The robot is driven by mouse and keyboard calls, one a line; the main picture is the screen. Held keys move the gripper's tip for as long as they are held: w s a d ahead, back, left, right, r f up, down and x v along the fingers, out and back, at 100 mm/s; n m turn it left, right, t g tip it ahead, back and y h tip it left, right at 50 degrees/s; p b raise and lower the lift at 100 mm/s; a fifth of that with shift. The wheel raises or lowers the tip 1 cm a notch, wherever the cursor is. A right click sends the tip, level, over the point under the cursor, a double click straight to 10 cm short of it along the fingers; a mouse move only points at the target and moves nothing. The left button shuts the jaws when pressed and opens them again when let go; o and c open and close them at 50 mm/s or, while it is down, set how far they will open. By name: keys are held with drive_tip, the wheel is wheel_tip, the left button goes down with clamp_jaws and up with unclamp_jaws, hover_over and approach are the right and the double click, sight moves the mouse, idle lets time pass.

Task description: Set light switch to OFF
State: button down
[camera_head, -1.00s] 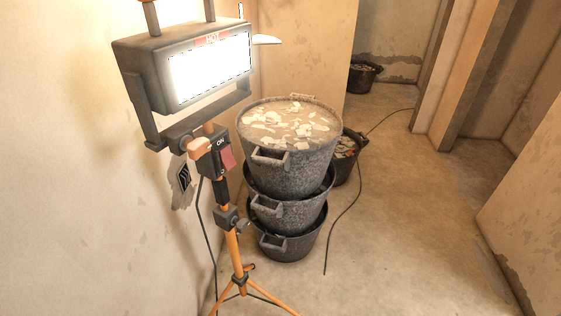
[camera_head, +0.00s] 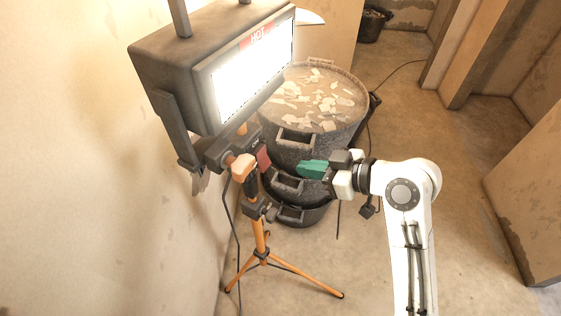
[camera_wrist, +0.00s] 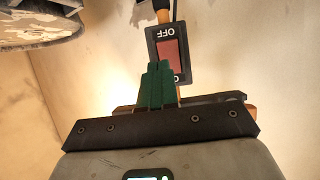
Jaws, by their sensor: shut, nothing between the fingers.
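The work light (camera_head: 250,75) glows brightly on an orange tripod stand (camera_head: 259,235) near the left wall. Its red rocker switch (camera_head: 264,159) sits below the lamp head. In the wrist view the red rocker (camera_wrist: 169,57) sits in a dark housing with the word OFF, upside down, at its upper end; the lettering at the lower end is mostly hidden by my fingers. My gripper (camera_head: 302,169) has green fingertips, shut and empty, pointing left at the switch with a gap in the head view. In the wrist view the fingertips (camera_wrist: 157,68) overlap the rocker's lower left; contact cannot be told.
A stack of dark buckets (camera_head: 312,130) with rubble on top stands right behind the switch and my gripper. Another bucket (camera_head: 373,25) stands at the far back. A cable runs over the floor. Open floor (camera_head: 465,190) lies to the right.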

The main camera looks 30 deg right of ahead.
sight(262, 158)
drive_tip(key=p+x, duration=0.1)
drive_tip(key=x, duration=0.7)
drive_tip(key=shift+f, duration=0.25)
drive_tip(key=shift+f+t+y+b, duration=0.1)
drive_tip(key=shift+t+y+b, duration=0.25)
drive_tip(key=shift+b, duration=0.85)
drive_tip(key=shift+f+b, duration=0.1)
drive_tip(key=shift+b, duration=0.2)
drive_tip(key=t+b, duration=0.1)
drive_tip(key=b, duration=0.3)
drive_tip(key=f+t+y+b, duration=0.1)
drive_tip(key=b, duration=0.4)
drive_tip(key=w+t+y+b, duration=0.1)
drive_tip(key=t+b, duration=0.1)
drive_tip(key=b, duration=0.2)
drive_tip(key=shift+a+f, duration=0.25)
drive_tip(key=shift+f, duration=0.15)
drive_tip(key=shift+r+b, duration=0.2)
drive_tip(key=shift+b, duration=0.7)
